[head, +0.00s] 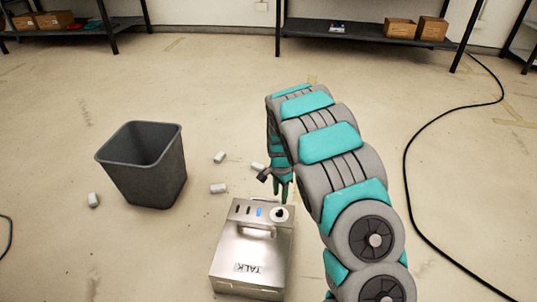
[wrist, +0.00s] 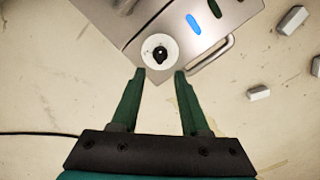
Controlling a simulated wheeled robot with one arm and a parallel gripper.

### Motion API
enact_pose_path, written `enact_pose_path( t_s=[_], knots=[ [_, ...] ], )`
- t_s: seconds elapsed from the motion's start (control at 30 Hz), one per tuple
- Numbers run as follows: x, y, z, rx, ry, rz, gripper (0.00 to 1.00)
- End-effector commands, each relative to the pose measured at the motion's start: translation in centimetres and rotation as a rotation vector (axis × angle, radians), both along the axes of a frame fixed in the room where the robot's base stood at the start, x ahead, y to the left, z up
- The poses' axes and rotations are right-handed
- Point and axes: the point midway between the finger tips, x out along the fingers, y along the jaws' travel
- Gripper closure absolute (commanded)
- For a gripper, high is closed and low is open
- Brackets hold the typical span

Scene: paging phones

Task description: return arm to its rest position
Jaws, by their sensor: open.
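My gripper (wrist: 160,75) is open and empty, its two dark green fingers apart in the wrist view. In the head view my gripper (head: 272,187) hangs at the end of my grey and teal arm, just behind the metal box. The metal box (head: 247,250) stands on the floor, with "TALK" on it, a handle, a lit blue button and a round white dial with a black knob. In the wrist view the dial (wrist: 160,52) is just beyond the fingertips; I cannot tell whether they touch it.
A dark grey bin (head: 150,180) stands left of the box. Several small white blocks (head: 219,189) lie on the floor around it. A black cable (head: 408,160) curves along the right. Shelves with cardboard boxes (head: 399,28) stand at the back. Open floor lies between.

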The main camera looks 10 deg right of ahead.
Motion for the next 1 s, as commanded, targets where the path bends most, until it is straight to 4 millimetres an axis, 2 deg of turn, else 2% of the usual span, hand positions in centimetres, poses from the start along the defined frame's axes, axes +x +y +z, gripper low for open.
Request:
enact_pose_path(
  t_s=[0.17,0.27,0.37,0.5,0.7,0.87,1.0],
  knots=[
    [-0.2,-0.1,0.6,-0.002,0.0,0.007,0.55],
    [-1.0,-0.5,2.6,-0.009,0.001,0.033,0.55],
    [-2.7,-1.1,5.7,-0.019,0.01,0.08,0.55],
    [-5.7,-1.9,10.6,-0.029,0.02,0.165,0.55],
    [-11.0,-2.4,16.7,-0.03,0.045,0.292,0.55],
    [-15.6,-2.4,20.9,-0.02,0.061,0.401,0.55],
    [-20.0,-2.3,24.1,-0.005,0.078,0.501,0.55]
  ],
)
